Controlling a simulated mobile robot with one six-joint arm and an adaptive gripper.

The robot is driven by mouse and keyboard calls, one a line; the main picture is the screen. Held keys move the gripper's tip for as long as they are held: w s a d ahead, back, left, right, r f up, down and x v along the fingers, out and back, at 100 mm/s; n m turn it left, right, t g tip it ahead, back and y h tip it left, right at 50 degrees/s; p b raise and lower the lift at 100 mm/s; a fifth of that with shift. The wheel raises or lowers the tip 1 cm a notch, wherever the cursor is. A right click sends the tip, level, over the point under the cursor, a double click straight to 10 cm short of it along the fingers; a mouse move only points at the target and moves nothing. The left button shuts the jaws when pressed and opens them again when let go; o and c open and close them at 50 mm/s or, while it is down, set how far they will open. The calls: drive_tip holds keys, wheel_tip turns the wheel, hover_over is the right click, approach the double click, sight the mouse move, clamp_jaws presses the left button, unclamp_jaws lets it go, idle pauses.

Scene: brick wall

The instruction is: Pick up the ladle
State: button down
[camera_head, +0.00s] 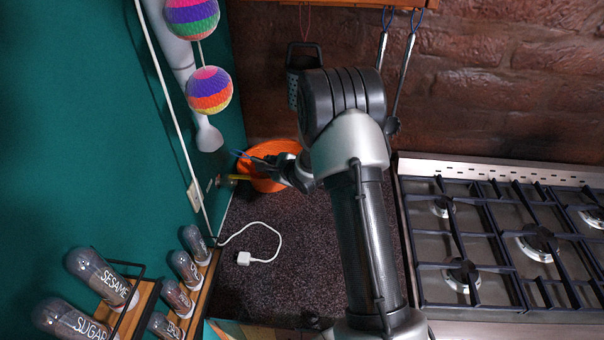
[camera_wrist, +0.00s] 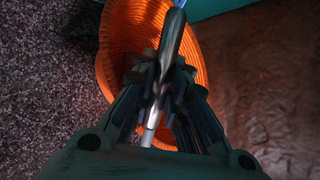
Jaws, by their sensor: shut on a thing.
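My gripper (camera_head: 266,163) is at the left, over the orange basket (camera_head: 264,184) near the teal wall. In the wrist view my gripper (camera_wrist: 160,92) is shut on a shiny metal handle with a blue loop at its end, which looks like the ladle (camera_wrist: 173,35). The handle runs between the fingers, over the orange basket (camera_wrist: 118,42). The blue loop shows left of my gripper in the head view. The ladle's bowl is hidden, so I cannot tell for sure what kind of utensil it is.
A gas stove (camera_head: 500,245) stands at the right. A grater (camera_head: 294,85) and long utensils (camera_head: 407,65) hang on the brick wall. Striped balls (camera_head: 210,89) hang at the left. Spice jars (camera_head: 104,272) line the lower left. A white cable (camera_head: 262,260) lies on the dark counter (camera_head: 285,285).

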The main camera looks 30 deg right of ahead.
drive_tip(key=shift+r, duration=0.1)
wheel_tip(320, 180, up, 20)
drive_tip(key=a+p, duration=0.2)
drive_tip(key=p, duration=0.6)
drive_tip(key=shift+s+r, duration=0.25)
drive_tip(key=shift+d, duration=0.1)
